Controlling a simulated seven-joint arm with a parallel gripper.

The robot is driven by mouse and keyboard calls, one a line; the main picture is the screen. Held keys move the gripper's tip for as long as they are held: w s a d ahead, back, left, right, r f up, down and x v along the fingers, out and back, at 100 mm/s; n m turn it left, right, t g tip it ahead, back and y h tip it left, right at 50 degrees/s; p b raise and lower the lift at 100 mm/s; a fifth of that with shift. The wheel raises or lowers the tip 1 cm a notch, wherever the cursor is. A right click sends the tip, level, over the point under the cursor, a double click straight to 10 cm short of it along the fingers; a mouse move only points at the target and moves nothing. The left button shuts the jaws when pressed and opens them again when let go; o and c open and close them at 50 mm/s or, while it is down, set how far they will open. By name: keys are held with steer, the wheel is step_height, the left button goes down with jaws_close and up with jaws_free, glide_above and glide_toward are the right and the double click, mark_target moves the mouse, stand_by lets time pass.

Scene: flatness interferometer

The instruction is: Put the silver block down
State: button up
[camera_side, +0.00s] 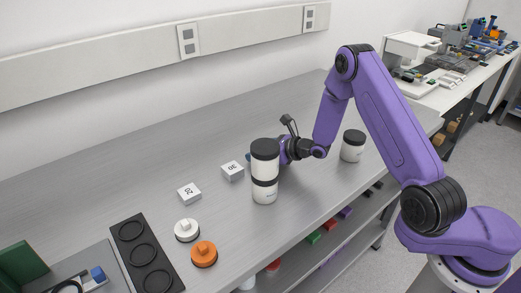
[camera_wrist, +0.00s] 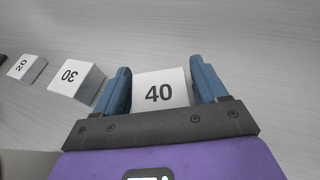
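The silver block (camera_wrist: 160,92), with a pale top marked 40, sits between the two blue fingers of my gripper (camera_wrist: 161,88) in the wrist view. The fingers lie close against its left and right sides, and my gripper looks shut on it. In the side view my gripper (camera_side: 283,152) is low over the bench, partly behind a white and black cylinder. The block is hidden there, and I cannot tell whether it touches the bench.
A block marked 30 (camera_side: 232,171) and a block marked 20 (camera_side: 189,194) stand to the left. The white and black cylinder (camera_side: 265,190) is in front of my gripper; a white jar (camera_side: 352,147) is right. White (camera_side: 187,231) and orange (camera_side: 204,254) knobbed pieces stand near a black holder (camera_side: 128,232).

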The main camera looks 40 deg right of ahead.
steer(key=shift+o, duration=0.3)
steer(key=shift+r, duration=0.2)
steer(key=v, duration=1.2)
steer(key=shift+f, duration=0.1)
